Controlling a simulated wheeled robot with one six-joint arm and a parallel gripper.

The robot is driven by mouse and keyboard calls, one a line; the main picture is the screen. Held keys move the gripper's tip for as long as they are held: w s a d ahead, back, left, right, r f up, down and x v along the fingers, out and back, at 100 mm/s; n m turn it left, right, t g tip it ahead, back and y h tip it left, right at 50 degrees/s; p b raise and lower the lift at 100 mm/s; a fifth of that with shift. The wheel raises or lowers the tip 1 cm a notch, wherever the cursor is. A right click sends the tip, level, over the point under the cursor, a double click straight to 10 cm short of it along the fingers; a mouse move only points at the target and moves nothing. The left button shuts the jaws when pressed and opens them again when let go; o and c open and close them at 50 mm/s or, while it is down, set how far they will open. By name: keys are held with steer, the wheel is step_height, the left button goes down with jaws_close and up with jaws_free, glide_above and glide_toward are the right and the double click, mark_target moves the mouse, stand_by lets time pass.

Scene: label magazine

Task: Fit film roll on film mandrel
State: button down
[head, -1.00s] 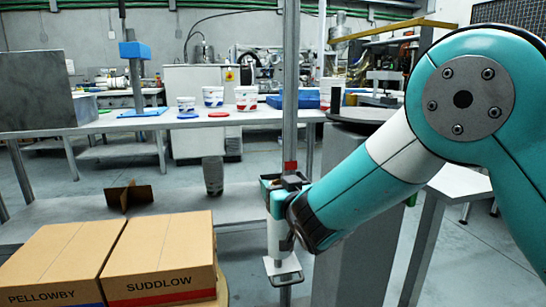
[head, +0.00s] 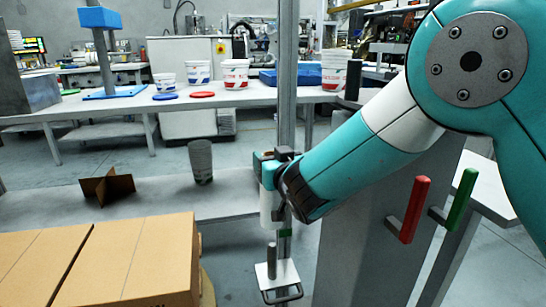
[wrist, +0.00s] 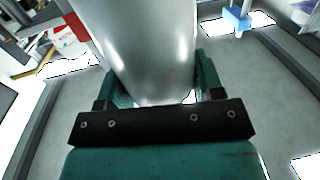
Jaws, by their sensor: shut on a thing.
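The film roll (head: 268,207) shows as a short white upright cylinder in the head view. In the wrist view the roll (wrist: 155,45) is a large shiny grey cylinder between the teal fingers. My gripper (head: 268,175) is shut on it and partly hidden by my arm in the head view; the wrist view shows the gripper (wrist: 150,95) close up. What seems to be the film mandrel (head: 272,258) is a short grey peg standing on a white plate below the roll. The roll looks above the peg and apart from it; exact alignment is unclear.
A grey vertical post (head: 287,110) stands right beside the gripper. Red (head: 408,208) and green (head: 460,203) rods stick up at the right. Cardboard boxes (head: 120,260) fill the lower left. A grey canister (head: 201,161) and brown divider (head: 107,187) stand on the low bench.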

steer(key=shift+s+r+b, duration=0.1)
steer(key=shift+s+b, duration=0.05)
steer(key=shift+b, duration=0.4)
step_height(320, 180, down, 6)
steer(key=b, duration=0.5)
steer(key=shift+r, duration=0.15)
steer(key=shift+b, duration=0.8)
stand_by(1.0)
